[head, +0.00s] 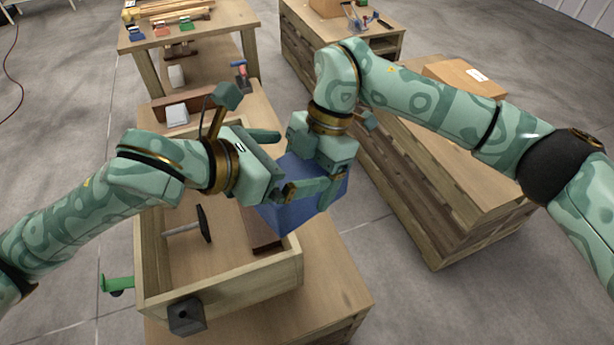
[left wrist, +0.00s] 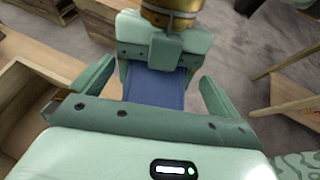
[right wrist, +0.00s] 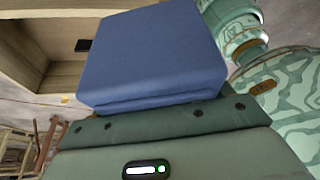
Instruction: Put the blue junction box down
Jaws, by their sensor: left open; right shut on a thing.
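The blue junction box (head: 302,207) is a plain blue block. In the head view it hangs in the air at the right side of the open wooden crate (head: 225,303). My right gripper (head: 318,186) is shut on it and covers part of it. In the right wrist view the box (right wrist: 155,55) fills the middle, right at the jaws. My left gripper (head: 276,165) is open beside the box, close to the right gripper. In the left wrist view the box (left wrist: 155,88) shows between the open left fingers, below the right gripper's body.
A hammer (head: 203,223) lies in the crate. The crate stands on a wooden table (head: 335,290). To the right is a long wooden cabinet (head: 440,215) with a cardboard box (head: 465,76) on top. A back table (head: 200,40) holds small coloured things.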

